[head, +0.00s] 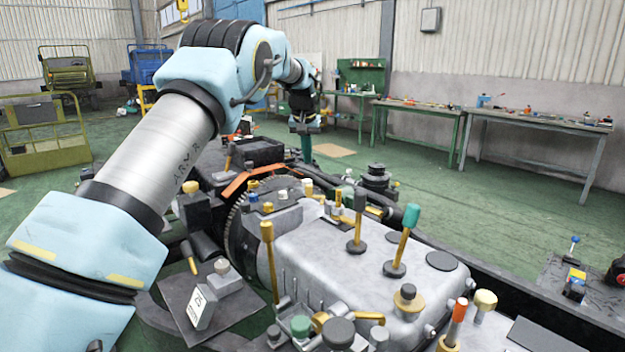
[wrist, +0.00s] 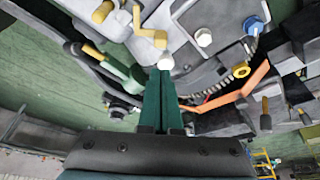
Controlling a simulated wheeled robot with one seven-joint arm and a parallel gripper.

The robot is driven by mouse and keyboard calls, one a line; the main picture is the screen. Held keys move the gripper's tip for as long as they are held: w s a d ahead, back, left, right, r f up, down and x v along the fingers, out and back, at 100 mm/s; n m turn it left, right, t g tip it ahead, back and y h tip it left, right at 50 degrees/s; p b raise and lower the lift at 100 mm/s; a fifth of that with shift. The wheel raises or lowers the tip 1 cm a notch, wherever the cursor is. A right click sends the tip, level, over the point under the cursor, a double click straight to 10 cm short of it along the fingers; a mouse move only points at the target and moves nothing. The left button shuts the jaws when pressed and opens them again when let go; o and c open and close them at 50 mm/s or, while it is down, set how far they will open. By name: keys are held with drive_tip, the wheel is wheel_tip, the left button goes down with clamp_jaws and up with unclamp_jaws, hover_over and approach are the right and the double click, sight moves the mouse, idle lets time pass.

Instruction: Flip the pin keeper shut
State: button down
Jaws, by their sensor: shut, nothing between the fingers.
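I cannot tell for sure which part is the pin keeper. A bent gold lever (wrist: 150,36) on the grey metal in the wrist view could be it; its hinge is not clear. My gripper (wrist: 167,75) has its two dark green fingers together with nothing held. The fingertips point toward the machine, just below the bent lever in the picture. A small white cap (wrist: 166,62) shows right at the fingertips; I cannot tell whether they touch it. In the head view my gripper (head: 306,160) hangs past the far end of the grey housing (head: 330,240), its tips partly hidden behind machine parts.
Several upright levers crowd the housing, including a teal-topped one (head: 403,238) and a gold one (head: 269,262). An orange bar (wrist: 232,97) lies right of the fingers in the wrist view. Workbenches (head: 540,122) stand at the back right. Green floor (head: 480,195) is open beyond the machine.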

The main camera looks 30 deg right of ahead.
drive_tip(key=p+x, duration=0.3)
drive_tip(key=x, duration=0.7)
drive_tip(key=shift+p, duration=0.4)
